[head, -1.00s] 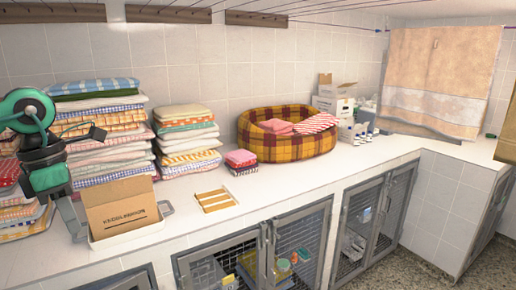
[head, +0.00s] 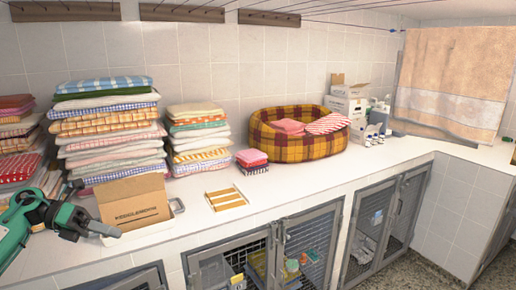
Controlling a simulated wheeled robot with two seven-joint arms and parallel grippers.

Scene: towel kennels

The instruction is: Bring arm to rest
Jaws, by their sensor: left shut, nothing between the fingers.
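My left arm comes in from the left edge, green and black. Its left gripper (head: 108,230) is low at the left, in front of the cardboard box (head: 135,204) that stands in a white tray (head: 170,222) on the counter. The gripper is shut and holds nothing. It overlaps the tray's left part in the picture; I cannot tell whether it touches. My right gripper is out of view.
Tall stacks of folded towels (head: 110,130) stand behind the box. A small wooden rack (head: 226,198) and red folded cloths (head: 252,160) lie on the counter (head: 300,185). A plaid pet bed (head: 290,147) holds towels. Mesh-door kennels (head: 305,262) are below.

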